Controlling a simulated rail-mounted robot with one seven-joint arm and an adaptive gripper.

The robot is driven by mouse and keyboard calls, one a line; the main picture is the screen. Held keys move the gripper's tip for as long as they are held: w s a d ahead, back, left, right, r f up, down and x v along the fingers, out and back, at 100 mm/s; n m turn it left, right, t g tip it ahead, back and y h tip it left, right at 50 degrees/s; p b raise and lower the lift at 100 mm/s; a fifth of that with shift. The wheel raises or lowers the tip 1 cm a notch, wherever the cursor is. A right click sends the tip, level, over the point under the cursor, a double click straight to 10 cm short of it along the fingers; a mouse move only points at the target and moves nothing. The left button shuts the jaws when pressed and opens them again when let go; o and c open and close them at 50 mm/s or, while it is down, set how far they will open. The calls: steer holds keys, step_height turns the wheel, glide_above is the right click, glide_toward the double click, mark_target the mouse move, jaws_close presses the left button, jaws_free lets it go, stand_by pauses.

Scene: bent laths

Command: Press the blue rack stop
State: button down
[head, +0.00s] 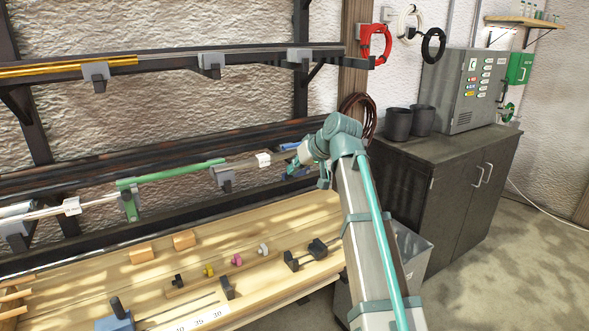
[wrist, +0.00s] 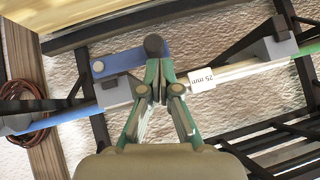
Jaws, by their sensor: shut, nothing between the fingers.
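The blue rack stop (wrist: 122,60) is a short blue lever with a round pivot at one end and a dark rounded knob (wrist: 154,45) at the other. It sits by a grey bracket (wrist: 112,92) on the lower wall rack. In the head view, the blue stop (head: 297,172) is partly hidden by my gripper. My gripper (wrist: 154,92) is shut and empty, its fingertips close to the knob end of the lever. I cannot tell whether they touch it. In the head view, my gripper (head: 298,160) reaches the right end of the lower rack.
A lath with a white "25 mm" tag (wrist: 202,80) lies in the rack beside my fingers. A blue-ended bar (wrist: 28,123) continues on the other side. The workbench (head: 300,215) with small coloured knobs is below. A dark cabinet (head: 455,165) stands at right.

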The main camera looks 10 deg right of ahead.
steer(key=w+a+r+v, duration=0.1)
steer(key=v, duration=1.1)
steer(key=shift+r+b, duration=0.35)
steer(key=shift+r, duration=0.25)
steer(key=shift+d, duration=0.1)
steer(key=shift+f, duration=0.1)
